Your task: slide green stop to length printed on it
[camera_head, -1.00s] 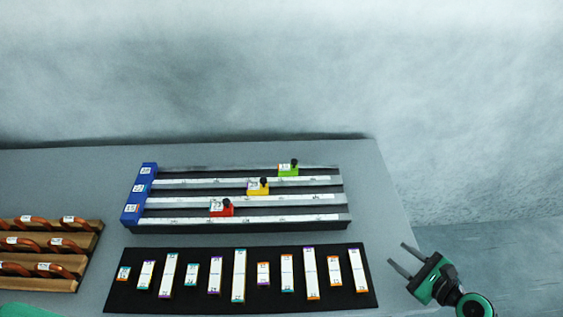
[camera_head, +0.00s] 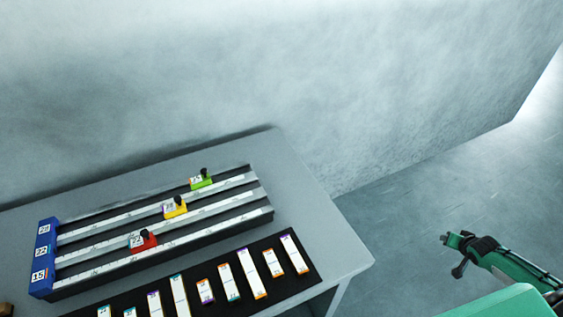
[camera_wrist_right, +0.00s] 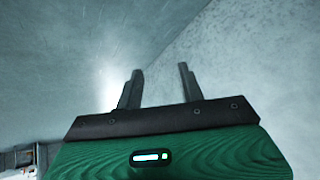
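The green stop (camera_head: 201,180) sits on the far rail of the rail fixture (camera_head: 160,249), near that rail's right end, with a black knob on top. Its printed label is too small to read surely. A yellow stop (camera_head: 175,208) is on the middle rail and a red stop (camera_head: 143,241) on the near rail. My right gripper (camera_head: 451,254) is off the table at the right, far from the stops. In the right wrist view its two fingers (camera_wrist_right: 160,88) stand apart with nothing between them. My left gripper is not in view.
A blue end block (camera_head: 43,258) with number labels closes the rails' left end. A black mat (camera_head: 210,268) with several labelled strips lies in front. The grey tabletop (camera_head: 310,215) is clear right of the rails. A wall rises behind.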

